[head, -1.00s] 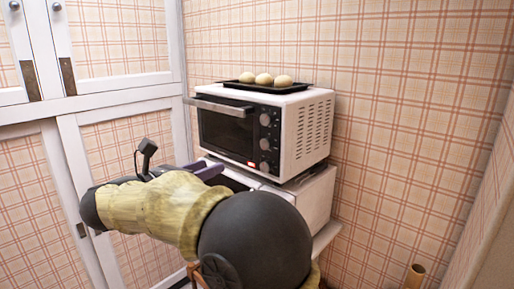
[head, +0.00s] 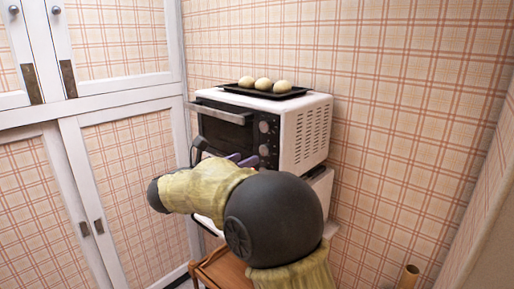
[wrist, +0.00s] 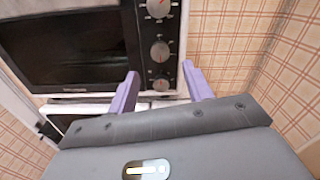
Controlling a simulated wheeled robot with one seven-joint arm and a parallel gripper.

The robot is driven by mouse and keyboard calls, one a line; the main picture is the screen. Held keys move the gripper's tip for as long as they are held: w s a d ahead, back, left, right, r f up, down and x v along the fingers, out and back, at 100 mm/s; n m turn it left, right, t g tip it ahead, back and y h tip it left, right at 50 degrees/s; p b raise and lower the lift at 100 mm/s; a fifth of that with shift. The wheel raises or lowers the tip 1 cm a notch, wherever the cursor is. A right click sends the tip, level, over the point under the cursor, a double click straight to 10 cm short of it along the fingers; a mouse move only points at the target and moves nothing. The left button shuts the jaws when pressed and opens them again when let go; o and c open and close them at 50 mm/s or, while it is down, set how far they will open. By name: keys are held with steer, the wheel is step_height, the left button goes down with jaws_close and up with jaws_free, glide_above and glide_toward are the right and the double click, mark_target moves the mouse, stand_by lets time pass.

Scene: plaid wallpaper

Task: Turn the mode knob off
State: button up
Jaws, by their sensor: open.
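The white toaster oven (head: 310,128) has a dark front panel with a column of round grey knobs. In the head view the top knob (head: 264,126) and middle knob (head: 264,150) show; the lower panel is behind my arm. The wrist view shows the upper knob (wrist: 158,8), middle knob (wrist: 160,51) and lowest knob (wrist: 161,85), with reddish marks. No readable label tells which is the mode knob. My gripper (wrist: 160,70) is open and empty, its purple fingers either side of the lowest knob's column in the picture. Contact cannot be told. It also shows in the head view (head: 243,159).
A black tray (head: 232,90) with three pale buns (head: 263,84) lies on the oven. The oven door (wrist: 70,45) with its handle is left of the knobs. A white appliance (wrist: 85,110) is below. White cabinets (head: 130,105) stand left; plaid wall is right.

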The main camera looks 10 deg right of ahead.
mark_target(263, 151)
steer(key=p+x, duration=0.2)
steer(key=x, duration=0.4)
steer(key=shift+w+d, duration=0.1)
steer(key=shift+w, duration=0.05)
steer(key=c, duration=1)
steer(key=shift+o, duration=0.2)
